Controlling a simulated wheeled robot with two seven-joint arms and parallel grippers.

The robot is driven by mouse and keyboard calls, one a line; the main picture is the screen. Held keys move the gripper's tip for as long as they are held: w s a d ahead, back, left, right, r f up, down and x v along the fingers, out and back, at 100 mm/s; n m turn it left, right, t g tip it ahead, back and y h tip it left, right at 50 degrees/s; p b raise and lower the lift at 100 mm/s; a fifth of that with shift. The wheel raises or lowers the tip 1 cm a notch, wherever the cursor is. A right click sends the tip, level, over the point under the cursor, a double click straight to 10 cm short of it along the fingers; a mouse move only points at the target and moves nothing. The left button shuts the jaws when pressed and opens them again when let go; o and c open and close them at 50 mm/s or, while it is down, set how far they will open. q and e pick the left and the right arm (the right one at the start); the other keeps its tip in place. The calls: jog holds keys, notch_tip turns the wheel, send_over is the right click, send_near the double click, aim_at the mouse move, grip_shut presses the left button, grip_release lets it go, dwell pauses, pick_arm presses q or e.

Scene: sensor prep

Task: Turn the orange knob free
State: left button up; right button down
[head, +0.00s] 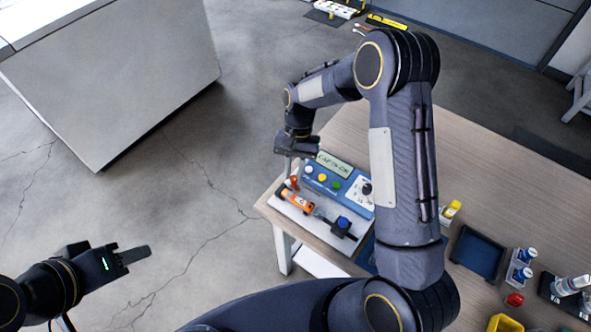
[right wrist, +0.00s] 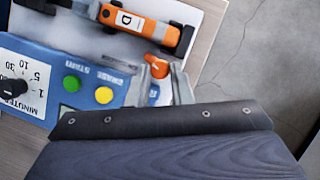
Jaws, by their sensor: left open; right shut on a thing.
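The orange knob (head: 293,184) sits at the left end of an orange sensor body (head: 298,201) on a white board (head: 318,222). In the right wrist view the knob (right wrist: 158,67) shows between my right gripper's fingertips, and the sensor body (right wrist: 140,22) carries a "D" label. My right gripper (head: 291,175) points down and is shut on the knob; the fingers partly hide it. My left gripper (head: 140,254) is open and empty, over the floor left of the table.
A blue control box (head: 350,186) with coloured buttons and a dial stands right beside the sensor. My right arm hides part of the table (head: 500,190).

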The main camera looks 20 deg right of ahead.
jog(key=shift+w+a+n+h, duration=0.15)
jog(key=shift+n+h, duration=0.65)
jog(key=shift+n, duration=1.2)
jog(key=c, duration=1.3)
grip_release()
jog(key=v, duration=0.7)
jog(key=shift+w+r+b, duration=0.25)
jog(key=shift+r+b, duration=0.1)
jog(key=shift+b, duration=0.1)
jog(key=shift+a, duration=0.1)
